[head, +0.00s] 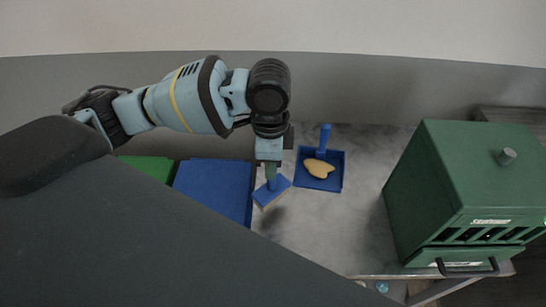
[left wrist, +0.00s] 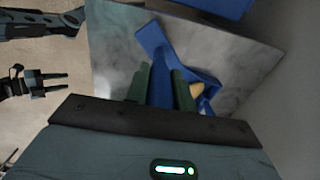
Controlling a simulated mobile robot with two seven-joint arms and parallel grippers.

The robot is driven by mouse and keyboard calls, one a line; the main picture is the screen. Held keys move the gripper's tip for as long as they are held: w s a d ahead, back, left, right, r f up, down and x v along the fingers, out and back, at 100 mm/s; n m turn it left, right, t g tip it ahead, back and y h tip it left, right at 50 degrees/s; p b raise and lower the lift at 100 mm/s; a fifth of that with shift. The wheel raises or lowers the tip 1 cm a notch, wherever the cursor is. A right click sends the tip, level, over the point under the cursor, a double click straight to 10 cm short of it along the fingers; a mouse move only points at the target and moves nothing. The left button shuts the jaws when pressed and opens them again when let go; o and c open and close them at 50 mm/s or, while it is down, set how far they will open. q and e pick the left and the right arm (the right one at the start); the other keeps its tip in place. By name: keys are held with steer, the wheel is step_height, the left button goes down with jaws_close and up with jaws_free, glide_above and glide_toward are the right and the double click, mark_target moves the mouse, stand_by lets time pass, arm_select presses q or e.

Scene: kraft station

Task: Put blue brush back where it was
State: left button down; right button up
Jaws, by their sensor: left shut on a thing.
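The blue brush (head: 275,189) has a blue block head with a pale yellowish lower edge. My left gripper (head: 269,170) points down over it and is shut on its handle. In the left wrist view the brush handle (left wrist: 160,85) stands between the two dark green fingers. The brush head is over the grey table, left of the blue dustpan (head: 331,185); I cannot tell whether it touches the table. A tan, irregular piece (head: 319,168) lies in the dustpan. My right gripper (left wrist: 56,81) shows at the left of the left wrist view, empty, with its fingers apart.
A blue flat-topped object (head: 215,185) lies left of the brush, with a green one (head: 150,165) beyond it. A large green cabinet (head: 470,180) stands at the right. The grey table (head: 350,220) is clear between dustpan and cabinet.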

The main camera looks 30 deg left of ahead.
arm_select(q)
steer(key=w+a+b, duration=0.1)
steer(key=w+a, duration=0.2)
steer(key=w, duration=0.4)
steer(key=w+a+f+b, duration=0.1)
steer(key=w+a, duration=0.2)
steer(key=w, duration=0.4)
steer(key=shift+f, duration=0.2)
arm_select(e)
steer(key=s+f, duration=0.2)
steer(key=shift+s+a+f+g, duration=0.15)
steer(key=shift+f+g, duration=0.15)
arm_select(q)
steer(key=f, duration=0.3)
steer(key=shift+w+a+f, duration=0.15)
steer(key=shift+w+f, duration=0.1)
steer(key=shift+w, duration=0.1)
arm_select(e)
steer(key=shift+f, duration=0.1)
arm_select(q)
steer(key=shift+f, duration=0.15)
steer(key=c, duration=1.2)
jaws_free()
